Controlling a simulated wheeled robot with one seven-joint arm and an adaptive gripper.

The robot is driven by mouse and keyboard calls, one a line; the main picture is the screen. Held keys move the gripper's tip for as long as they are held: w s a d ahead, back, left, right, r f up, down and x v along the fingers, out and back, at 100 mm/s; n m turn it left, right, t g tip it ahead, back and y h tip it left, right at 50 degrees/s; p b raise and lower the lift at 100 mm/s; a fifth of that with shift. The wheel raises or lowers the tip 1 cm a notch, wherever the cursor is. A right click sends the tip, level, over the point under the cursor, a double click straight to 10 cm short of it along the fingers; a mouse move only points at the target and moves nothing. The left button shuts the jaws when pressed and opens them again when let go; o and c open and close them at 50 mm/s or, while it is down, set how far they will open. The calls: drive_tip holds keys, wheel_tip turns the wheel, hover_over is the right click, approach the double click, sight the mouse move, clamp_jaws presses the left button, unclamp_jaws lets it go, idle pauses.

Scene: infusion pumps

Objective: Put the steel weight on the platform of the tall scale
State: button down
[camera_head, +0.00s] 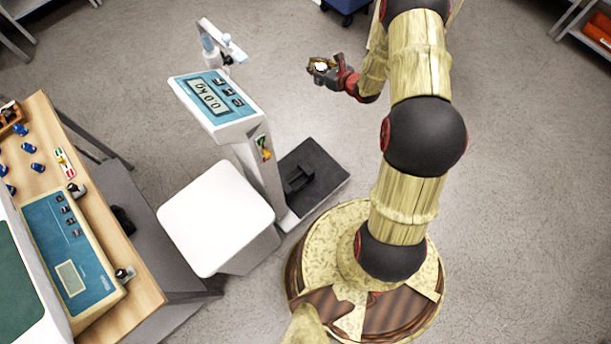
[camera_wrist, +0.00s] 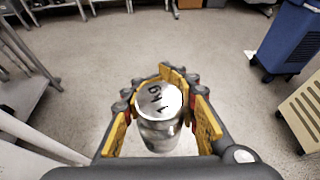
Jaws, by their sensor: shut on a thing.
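The steel weight (camera_wrist: 160,102) is a shiny cylinder marked 1 kg on its top. My gripper (camera_wrist: 160,92) is shut on it, with yellow-padded fingers on both sides. In the head view my gripper (camera_head: 322,67) holds it up in the air, above and right of the tall scale. The tall scale (camera_head: 216,104) has a blue display panel reading 0.0 kg on a white column. Its dark low platform (camera_head: 325,166) lies at the foot of the column, with a dark shape (camera_head: 298,180) on it. The platform looks empty of weights.
A white square-topped stool or box (camera_head: 212,215) stands left of the platform. A wooden bench (camera_head: 138,282) at the left holds a blue panel device (camera_head: 90,245) and several small blue items. A blue cabinet or cart (camera_wrist: 290,38) stands right in the wrist view. Bare floor surrounds my gripper.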

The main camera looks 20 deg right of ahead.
drive_tip(key=s+d+f, duration=0.3)
drive_tip(key=f, duration=0.6)
drive_tip(key=s+d+f, duration=0.2)
drive_tip(key=f, duration=0.7)
drive_tip(key=s+d+f, duration=0.3)
drive_tip(key=f, duration=0.6)
drive_tip(key=s+a+f, duration=0.4)
drive_tip(key=s+f, duration=0.5)
drive_tip(key=f, duration=0.2)
drive_tip(key=s+a+f, duration=0.3)
drive_tip(key=s+f, duration=0.5)
drive_tip(key=f, duration=0.3)
drive_tip(key=b, duration=0.7)
hover_over(323, 164)
drive_tip(key=f, duration=0.9)
drive_tip(key=shift+s+f, duration=0.15)
drive_tip(key=shift+s, duration=0.15)
drive_tip(key=f+b, duration=0.2)
drive_tip(key=f, duration=0.1)
drive_tip(key=shift+w+f, duration=0.2)
drive_tip(key=shift+f, duration=0.05)
drive_tip(key=shift+r, duration=0.1)
